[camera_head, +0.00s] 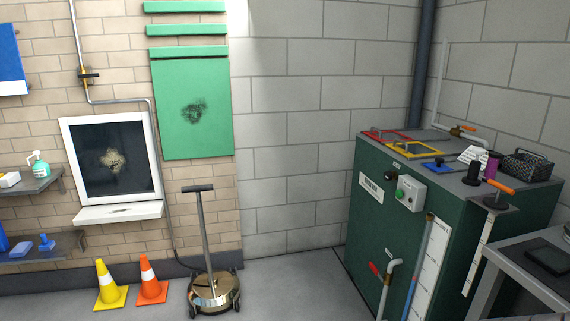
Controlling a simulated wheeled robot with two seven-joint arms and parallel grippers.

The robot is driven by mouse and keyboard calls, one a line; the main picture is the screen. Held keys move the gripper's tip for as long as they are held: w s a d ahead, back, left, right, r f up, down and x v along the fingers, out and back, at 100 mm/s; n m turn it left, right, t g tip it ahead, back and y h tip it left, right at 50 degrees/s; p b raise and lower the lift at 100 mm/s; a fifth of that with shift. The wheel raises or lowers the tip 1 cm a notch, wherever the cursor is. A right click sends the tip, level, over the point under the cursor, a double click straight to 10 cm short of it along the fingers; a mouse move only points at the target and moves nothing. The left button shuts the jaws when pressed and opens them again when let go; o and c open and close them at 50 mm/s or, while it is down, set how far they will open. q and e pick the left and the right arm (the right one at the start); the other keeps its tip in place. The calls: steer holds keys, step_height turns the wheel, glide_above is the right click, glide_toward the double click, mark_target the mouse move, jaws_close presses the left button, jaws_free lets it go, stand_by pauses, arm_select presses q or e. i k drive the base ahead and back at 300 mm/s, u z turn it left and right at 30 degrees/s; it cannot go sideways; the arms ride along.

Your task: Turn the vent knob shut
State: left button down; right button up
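A green tank-like cabinet (378,235) stands at the right. Several knob-like parts show on it: a small black knob (391,175) on the front beside a grey box with a green button (400,194), and a dark upright knob (474,170) on the top's front edge. I cannot tell which is the vent knob, nor whether it is open or shut. An orange-handled valve (462,130) sits on the pipe behind. An orange lever (499,187) sits at the right corner. Neither of my grippers is in view.
A grey table (510,262) stands close at the right, before the cabinet. A round floor machine with an upright handle (205,230), an orange cone (151,282) and a yellow cone (108,288) stand at the left. The floor (290,285) between is clear.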

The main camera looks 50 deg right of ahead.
mark_target(387, 175)
steer(key=z, duration=0.2)
steer(key=i, duration=1.95)
steer(key=z, duration=1.05)
